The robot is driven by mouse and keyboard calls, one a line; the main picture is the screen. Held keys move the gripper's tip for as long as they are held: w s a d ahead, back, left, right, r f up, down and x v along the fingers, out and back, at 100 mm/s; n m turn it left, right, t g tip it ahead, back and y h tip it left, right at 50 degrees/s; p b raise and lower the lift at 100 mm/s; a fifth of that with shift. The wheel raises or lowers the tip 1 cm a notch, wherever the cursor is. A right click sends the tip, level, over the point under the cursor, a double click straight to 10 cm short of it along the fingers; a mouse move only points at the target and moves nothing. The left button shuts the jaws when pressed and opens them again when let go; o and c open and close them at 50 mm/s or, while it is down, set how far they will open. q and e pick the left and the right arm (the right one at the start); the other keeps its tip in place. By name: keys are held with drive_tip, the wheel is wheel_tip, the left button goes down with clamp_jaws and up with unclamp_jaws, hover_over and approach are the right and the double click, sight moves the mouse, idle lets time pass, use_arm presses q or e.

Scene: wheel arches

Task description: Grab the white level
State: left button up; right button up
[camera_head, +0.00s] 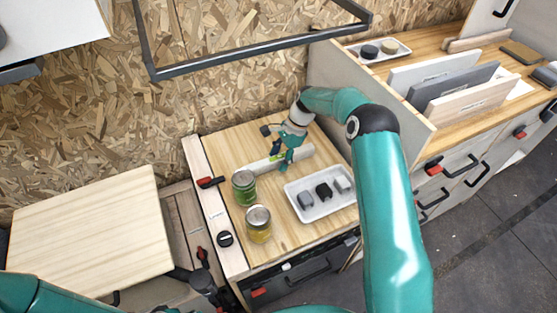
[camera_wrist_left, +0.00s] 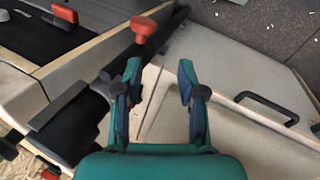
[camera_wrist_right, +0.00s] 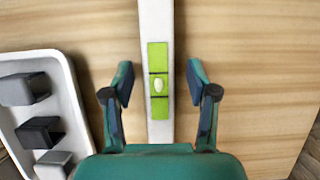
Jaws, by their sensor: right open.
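The white level (camera_head: 260,166) lies on the light wooden worktop, behind the white tray in the head view. In the right wrist view the level (camera_wrist_right: 158,60) is a long white bar with a bright green middle section and a small pale vial. My right gripper (camera_head: 284,160) is over the level. In the right wrist view its fingers (camera_wrist_right: 160,72) are open, one on each side of the bar with gaps between. The gripper hides part of the level in the head view. My left gripper (camera_wrist_left: 158,75) is open and empty, above a cabinet front.
A white tray (camera_head: 318,211) with several grey and black blocks stands right of the level. A green jar (camera_head: 244,188) and a yellow jar (camera_head: 258,224) stand at the left. A chipboard wall (camera_head: 240,95) rises behind. Upright boards (camera_head: 450,85) stand on the right counter.

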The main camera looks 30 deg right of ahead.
clamp_jaws()
idle(0.3)
